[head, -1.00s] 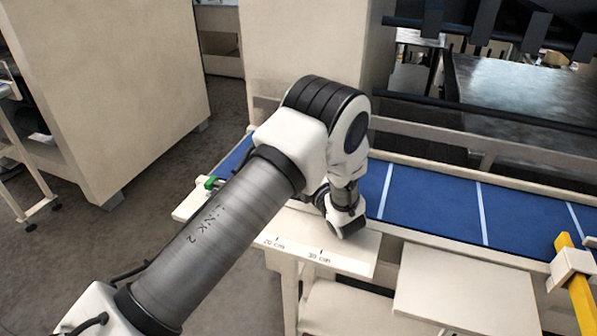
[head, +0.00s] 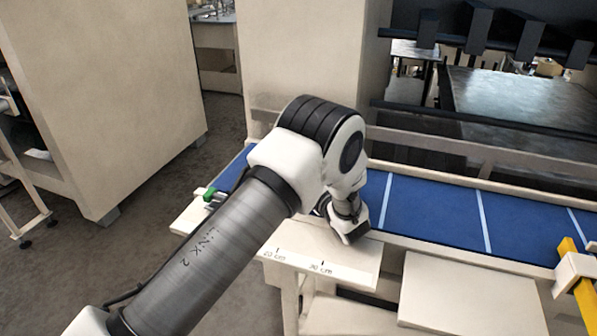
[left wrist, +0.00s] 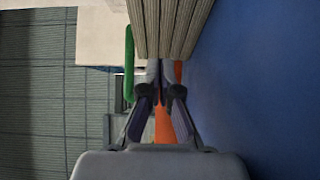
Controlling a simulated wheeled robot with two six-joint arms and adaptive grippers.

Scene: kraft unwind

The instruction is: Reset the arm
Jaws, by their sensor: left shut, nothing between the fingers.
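My left arm (head: 215,250) reaches in from the lower left of the head view, its elbow raised and its wrist (head: 345,218) bent down by the near edge of the blue conveyor belt (head: 425,212). The left gripper itself is hidden there behind the arm. In the left wrist view the left gripper (left wrist: 161,92) is shut and empty, its fingertips together near the middle. A ribbed grey-beige block (left wrist: 170,28) shows just beyond the fingertips; I cannot tell whether they touch. My right gripper is in neither view.
A ledge with ruler marks (head: 315,262) lies along the belt's near side. A green part (head: 209,194) sits at the belt's left end. A yellow post (head: 578,275) stands at the right. A large beige cabinet (head: 110,100) stands at left, with open floor beside it.

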